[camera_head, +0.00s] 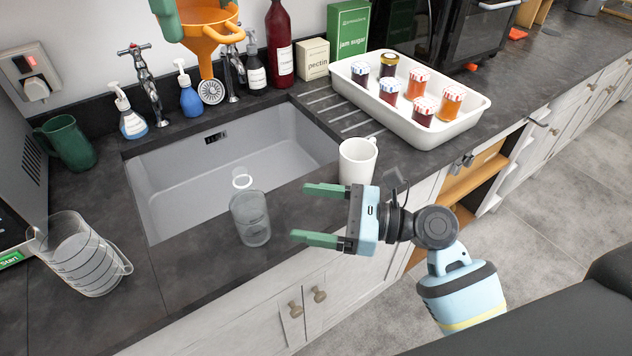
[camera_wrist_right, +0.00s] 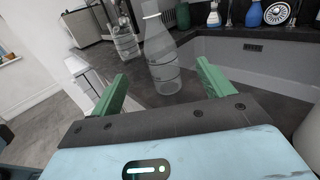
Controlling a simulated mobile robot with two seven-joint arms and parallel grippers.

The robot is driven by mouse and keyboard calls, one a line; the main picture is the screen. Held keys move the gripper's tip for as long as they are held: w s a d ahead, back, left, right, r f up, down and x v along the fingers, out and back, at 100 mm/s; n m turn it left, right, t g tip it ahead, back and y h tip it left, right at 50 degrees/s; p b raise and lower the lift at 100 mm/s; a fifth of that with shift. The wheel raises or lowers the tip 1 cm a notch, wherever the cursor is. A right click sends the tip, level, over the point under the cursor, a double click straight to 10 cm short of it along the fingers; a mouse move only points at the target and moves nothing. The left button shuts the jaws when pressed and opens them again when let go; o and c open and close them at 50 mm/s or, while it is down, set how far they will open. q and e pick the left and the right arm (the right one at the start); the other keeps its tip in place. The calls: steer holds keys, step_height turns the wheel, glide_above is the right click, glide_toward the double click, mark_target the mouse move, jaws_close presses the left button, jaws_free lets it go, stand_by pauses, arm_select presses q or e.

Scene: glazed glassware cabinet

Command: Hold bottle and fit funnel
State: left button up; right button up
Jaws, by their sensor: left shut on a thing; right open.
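An orange funnel (camera_head: 205,38) is in the head view at the top, spout down, above the counter behind the sink. My left gripper (camera_head: 178,14), partly cut off by the top edge, is shut on it. A clear glass bottle (camera_head: 250,220) stands upright on the counter at the sink's front edge; its open neck has a white ring. It also shows between the fingers in the right wrist view (camera_wrist_right: 162,65). My right gripper (camera_head: 312,214) is open and empty, to the right of the bottle, fingers pointing at it and apart from it.
A white mug (camera_head: 357,160) stands close behind my right gripper. A white tray (camera_head: 475,108) with several jars is at the right. A measuring jug (camera_head: 82,255) and green mug (camera_head: 68,143) stand at the left. The sink (camera_head: 225,165) lies behind the bottle; taps and bottles line the wall.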

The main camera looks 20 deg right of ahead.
mark_target(263, 205)
steer(key=x, duration=1.1)
steer(key=shift+w+a, duration=0.1)
steer(key=shift+a, duration=0.3)
steer(key=shift+c, duration=0.4)
steer(key=c, duration=1)
arm_select(q)
steer(key=shift+f, duration=0.1)
steer(key=f+n, duration=0.1)
steer(key=f, duration=0.1)
steer(key=f+n, duration=0.2)
steer(key=f+n+h, duration=0.1)
steer(key=f, duration=0.1)
steer(key=shift+s+d+n, duration=0.25)
steer(key=shift+s+n, duration=0.05)
steer(key=shift+s, duration=0.1)
steer(key=shift+s+f+n, duration=0.3)
steer(key=shift+f+n, duration=0.35)
steer(key=shift+n, duration=0.05)
